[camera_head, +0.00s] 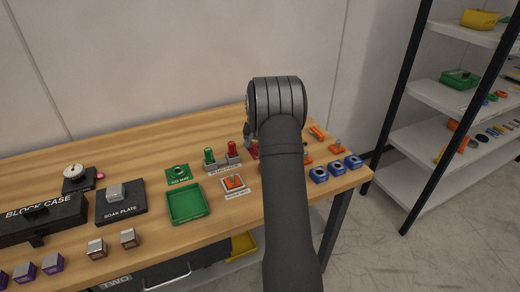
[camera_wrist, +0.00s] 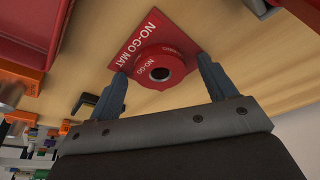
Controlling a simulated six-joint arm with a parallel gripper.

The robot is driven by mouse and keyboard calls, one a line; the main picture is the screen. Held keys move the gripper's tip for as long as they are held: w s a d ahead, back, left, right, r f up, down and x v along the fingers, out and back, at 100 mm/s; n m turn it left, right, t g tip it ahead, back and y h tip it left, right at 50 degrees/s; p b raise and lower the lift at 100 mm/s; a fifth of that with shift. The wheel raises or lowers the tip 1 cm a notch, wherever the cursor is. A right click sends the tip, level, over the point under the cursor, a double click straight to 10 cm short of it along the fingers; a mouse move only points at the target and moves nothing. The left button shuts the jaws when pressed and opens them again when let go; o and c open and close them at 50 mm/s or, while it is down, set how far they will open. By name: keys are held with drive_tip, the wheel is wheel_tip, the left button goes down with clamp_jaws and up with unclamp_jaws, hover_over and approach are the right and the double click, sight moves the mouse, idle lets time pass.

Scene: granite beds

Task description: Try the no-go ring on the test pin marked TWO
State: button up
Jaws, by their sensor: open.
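The red no-go ring (camera_wrist: 160,68) lies on the red NO-GO MAT (camera_wrist: 128,38) in the wrist view, its dark round hole facing the camera. My gripper (camera_wrist: 163,67) is open, its two blue-grey fingers on either side of the ring's near part, with no clear grip on it. In the head view my arm hides the gripper and most of that mat area; a bit of red shows beside the arm. The word TWO stands on a dark front (camera_head: 116,281) below the table's front edge. I cannot make out a test pin marked TWO.
A green mat (camera_head: 170,180) with a green ring, a green tray (camera_head: 187,217) and a rack (camera_head: 218,166) with green and red plugs stand left of my arm. Blue blocks (camera_head: 336,168) stand right. A red tray (camera_wrist: 30,25) and a black bracket-like piece (camera_wrist: 82,103) are near the gripper.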

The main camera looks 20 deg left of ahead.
drive_tip(key=c, duration=1.2)
drive_tip(key=shift+r, duration=0.15)
wheel_tip(320, 180, up, 4)
drive_tip(key=shift+r, duration=0.2)
drive_tip(key=s+d+r, duration=0.1)
drive_tip(key=d+r, duration=0.5)
drive_tip(key=d, duration=0.4)
drive_tip(key=s+a, duration=0.6)
drive_tip(key=s, duration=0.4)
drive_tip(key=s+a+r, duration=0.1)
drive_tip(key=s+a, duration=0.5)
drive_tip(key=s, duration=0.4)
drive_tip(key=shift+a, duration=0.2)
drive_tip(key=shift+f, duration=2.8)
